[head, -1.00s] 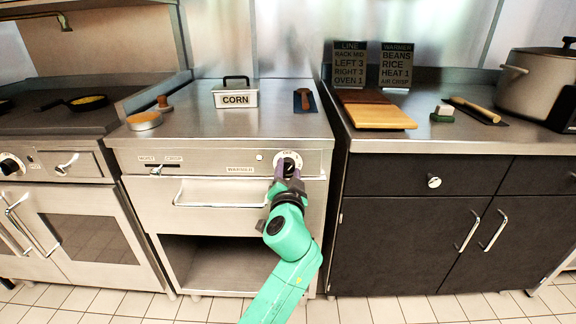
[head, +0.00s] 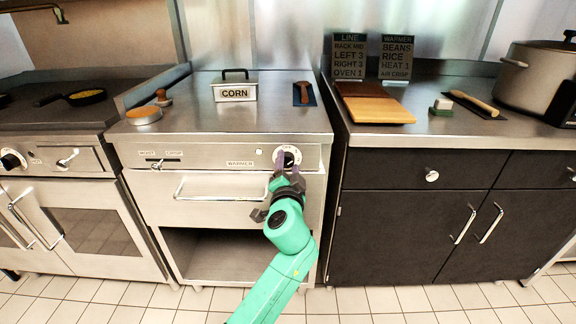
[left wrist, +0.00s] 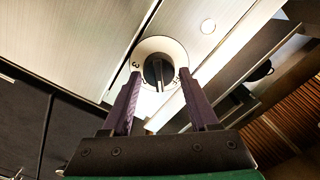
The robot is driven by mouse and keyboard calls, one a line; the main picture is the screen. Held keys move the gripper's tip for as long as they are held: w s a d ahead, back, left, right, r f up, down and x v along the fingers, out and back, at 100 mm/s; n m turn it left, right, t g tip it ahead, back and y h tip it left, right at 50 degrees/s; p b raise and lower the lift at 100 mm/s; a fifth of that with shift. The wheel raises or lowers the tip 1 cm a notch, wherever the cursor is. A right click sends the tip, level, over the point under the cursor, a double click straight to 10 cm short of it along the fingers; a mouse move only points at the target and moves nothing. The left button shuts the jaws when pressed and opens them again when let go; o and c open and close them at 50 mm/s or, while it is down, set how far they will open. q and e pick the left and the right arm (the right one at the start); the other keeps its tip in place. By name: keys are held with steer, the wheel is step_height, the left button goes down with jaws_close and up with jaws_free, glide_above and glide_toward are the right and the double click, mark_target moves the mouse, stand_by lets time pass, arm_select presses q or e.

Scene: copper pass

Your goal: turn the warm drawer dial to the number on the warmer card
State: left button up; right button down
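The warm drawer dial (head: 288,157) is a black knob on a white round plate, at the right of the warmer's front panel. In the left wrist view the dial (left wrist: 158,72) shows a 3 at its left; its other marks are partly hidden. A white line on the knob points down in that picture; I cannot tell which number it meets. My left gripper (head: 288,168) is at the dial, its fingers (left wrist: 158,92) open on either side of the knob with visible gaps. The warmer card (head: 396,58) reads BEANS, RICE, HEAT 1, AIR CRISP. My right gripper is not in view.
A moist/crisp slider (head: 157,165) is on the panel's left, and a drawer handle (head: 221,188) is below. The line card (head: 350,58) stands beside the warmer card. A CORN container (head: 235,92) sits on the counter. A small round light (head: 258,152) is beside the dial.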

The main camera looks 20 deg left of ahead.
arm_select(q)
steer(key=shift+o, duration=0.6)
steer(key=v, duration=1.4)
steer(key=shift+s+b, duration=0.2)
steer(key=shift+b, duration=0.15)
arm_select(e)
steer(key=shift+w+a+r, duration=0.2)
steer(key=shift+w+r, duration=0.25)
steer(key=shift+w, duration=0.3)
arm_select(q)
steer(key=shift+f, duration=0.1)
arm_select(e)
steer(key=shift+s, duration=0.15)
